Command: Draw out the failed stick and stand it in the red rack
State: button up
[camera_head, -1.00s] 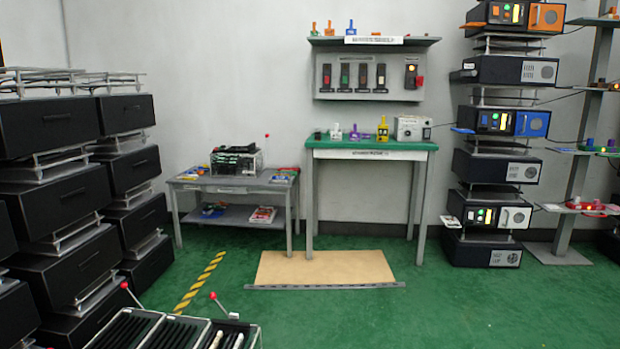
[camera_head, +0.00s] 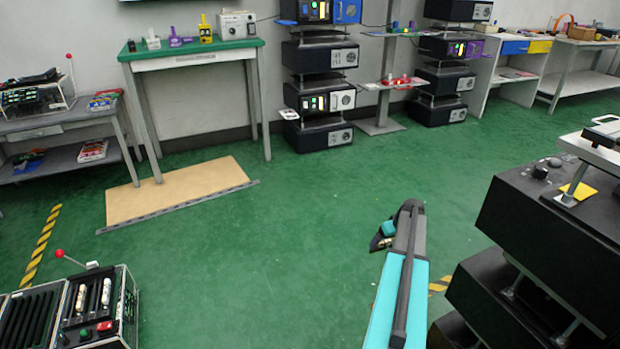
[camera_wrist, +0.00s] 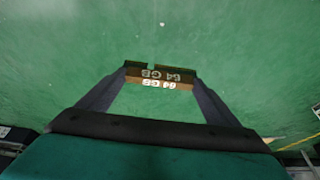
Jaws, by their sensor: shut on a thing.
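My gripper (camera_wrist: 160,84) is shut on a memory stick (camera_wrist: 147,83) in the wrist view. The stick is a short brown and green bar marked "64 GB", held crosswise between the fingertips, with only green floor behind it. In the head view my arm (camera_head: 400,280) reaches up from the bottom right of centre; the fingers and stick cannot be made out there. A small red object (camera_head: 404,80) lies on a shelf of the grey stand at the back; I cannot tell whether it is the red rack.
A black case (camera_head: 95,310) with a red-knobbed lever stands at lower left. A green-topped table (camera_head: 190,50) and a low grey table (camera_head: 60,125) stand behind. Black stacked units (camera_head: 545,235) rise close on the right. The middle floor (camera_head: 290,240) is clear.

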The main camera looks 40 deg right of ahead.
jog(key=w+a+r+n+p, duration=0.1)
jog(key=w+a+r+p, duration=0.7)
jog(key=r, duration=0.5)
jog(key=w+a+r+p, duration=0.5)
jog(key=a+r+p, duration=0.1)
jog(key=a+r, duration=0.6)
jog(key=w+a+r+n+p, duration=0.1)
jog(key=w+a+r+p, duration=0.65)
jog(key=r, duration=0.75)
jog(key=a+r+n+y+p, duration=0.1)
jog(key=a+r+p, duration=2.2)
jog(key=a+r, duration=1.2)
notch_tip(320, 180, up, 4)
jog(key=shift+s+a+r+n, duration=0.2)
jog(key=shift+s+a+n, duration=0.1)
jog(key=shift+d, duration=0.1)
